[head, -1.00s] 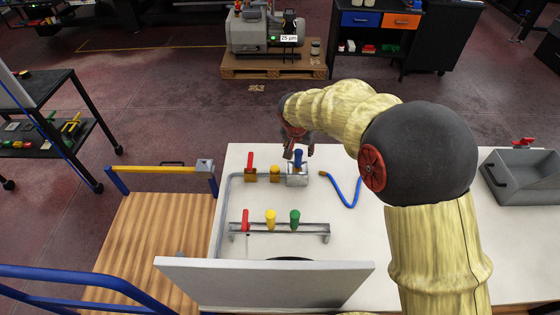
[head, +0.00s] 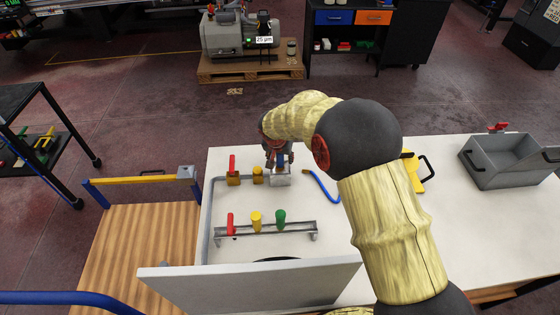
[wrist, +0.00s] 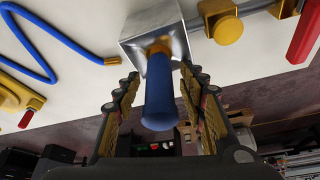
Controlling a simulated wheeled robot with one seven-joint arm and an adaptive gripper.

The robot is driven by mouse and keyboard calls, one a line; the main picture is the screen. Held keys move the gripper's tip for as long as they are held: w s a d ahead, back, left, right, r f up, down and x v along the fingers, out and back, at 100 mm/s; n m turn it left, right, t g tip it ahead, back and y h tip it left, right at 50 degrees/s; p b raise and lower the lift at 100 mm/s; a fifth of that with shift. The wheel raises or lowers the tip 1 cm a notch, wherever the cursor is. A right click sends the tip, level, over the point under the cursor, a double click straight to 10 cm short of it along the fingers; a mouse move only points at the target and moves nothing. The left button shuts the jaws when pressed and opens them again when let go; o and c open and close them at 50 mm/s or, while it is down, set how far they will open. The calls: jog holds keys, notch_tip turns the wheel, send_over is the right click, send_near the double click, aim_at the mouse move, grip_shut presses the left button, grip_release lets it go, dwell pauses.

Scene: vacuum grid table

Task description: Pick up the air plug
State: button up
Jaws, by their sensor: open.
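The blue-handled air plug (head: 281,160) stands upright in a metal block (head: 281,181) on the white table. In the wrist view the plug (wrist: 160,92) shows large, with a brass collar where it meets the block (wrist: 150,28). My gripper (head: 279,163) is over the block from behind. In the wrist view my gripper (wrist: 160,88) is open, one finger on each side of the blue handle, with gaps visible on both sides. It holds nothing. The fingers partly hide the plug in the head view.
A red lever (head: 232,164) and a yellow knob (head: 257,170) sit on the pipe left of the block. A blue hose (head: 322,186) lies right. A rack (head: 300,234) holds red, yellow and green plugs in front. A grey bin (head: 508,174) stands far right.

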jog(key=c, duration=0.3)
grip_shut()
dwell(0.4)
